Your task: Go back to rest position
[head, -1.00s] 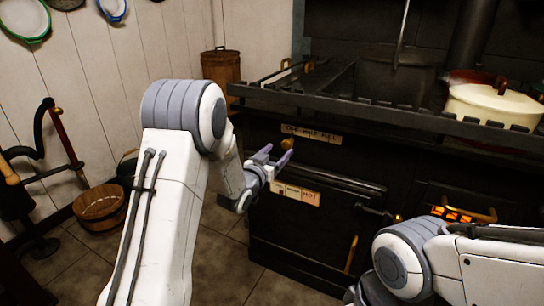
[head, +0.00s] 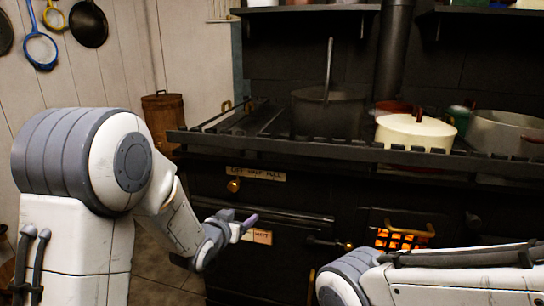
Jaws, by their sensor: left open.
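My left gripper (head: 236,222) is open and empty, held in front of the black stove (head: 280,205). Its purple-tipped fingers are below the brass knob (head: 233,186) and the "half full" label strip (head: 256,174), apart from the knob as far as I can tell. It partly covers a second paper label (head: 259,236). My right arm comes in at the lower right, and its gripper is out of the picture.
A dark pot (head: 328,112), a cream lidded pot (head: 415,132) and a grey pot (head: 505,133) stand on the railed stove top. A glowing fire grate (head: 402,238) is near my right arm. A wooden bucket (head: 163,120) stands at the left wall.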

